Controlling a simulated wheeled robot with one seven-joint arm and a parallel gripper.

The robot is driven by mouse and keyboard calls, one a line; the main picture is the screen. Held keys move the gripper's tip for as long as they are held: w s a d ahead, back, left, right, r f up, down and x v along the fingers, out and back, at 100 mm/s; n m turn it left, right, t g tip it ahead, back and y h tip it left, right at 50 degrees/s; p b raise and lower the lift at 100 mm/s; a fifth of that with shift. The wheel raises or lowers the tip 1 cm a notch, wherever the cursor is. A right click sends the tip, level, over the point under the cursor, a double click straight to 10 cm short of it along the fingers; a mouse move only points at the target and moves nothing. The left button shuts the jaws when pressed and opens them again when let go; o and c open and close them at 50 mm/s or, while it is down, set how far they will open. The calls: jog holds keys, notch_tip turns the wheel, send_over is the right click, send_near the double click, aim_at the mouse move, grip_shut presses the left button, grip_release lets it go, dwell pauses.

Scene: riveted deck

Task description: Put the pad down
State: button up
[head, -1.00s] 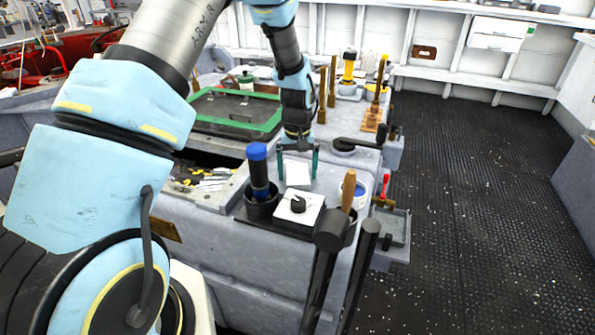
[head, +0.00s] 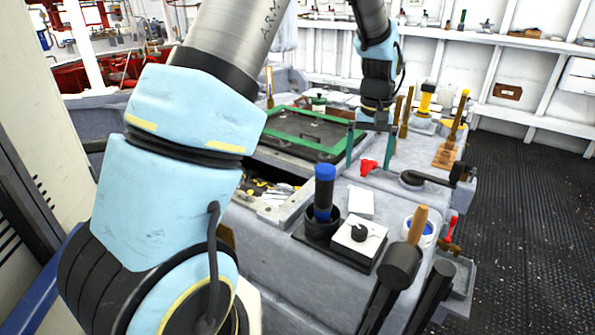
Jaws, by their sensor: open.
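The pad (head: 360,201) is a small white sheet-like block lying flat on the grey bench top, just behind a white box with a black knob (head: 357,236). My gripper (head: 371,155) is above and behind the pad, pointing down, its two green fingers spread wide. Nothing is between the fingers, and they are apart from the pad. A small red object (head: 368,166) shows just below the fingertips; it seems to rest on the bench.
A green-framed board (head: 300,137) lies left of the gripper. A blue-topped black cylinder (head: 324,192) stands in a dark cup left of the pad. A white pot with blue contents (head: 418,231) and a wooden-handled tool (head: 417,226) are to the right. Dark floor (head: 520,200) is open at right.

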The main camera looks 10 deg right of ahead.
jog(key=s+a+r+n, duration=0.1)
jog(key=a, duration=0.8)
jog(key=s+a+r+n, duration=0.1)
jog(key=a+r, duration=0.1)
jog(key=a, duration=0.8)
jog(key=s+a+t, duration=0.1)
jog(key=s+a, duration=0.7)
jog(key=a, duration=0.3)
jog(key=shift+a+f+t, duration=0.2)
jog(key=shift+a+t, duration=0.1)
jog(key=shift+a, duration=0.05)
jog(key=shift+r, duration=0.15)
notch_tip(320, 180, up, 3)
jog(key=p, duration=0.3)
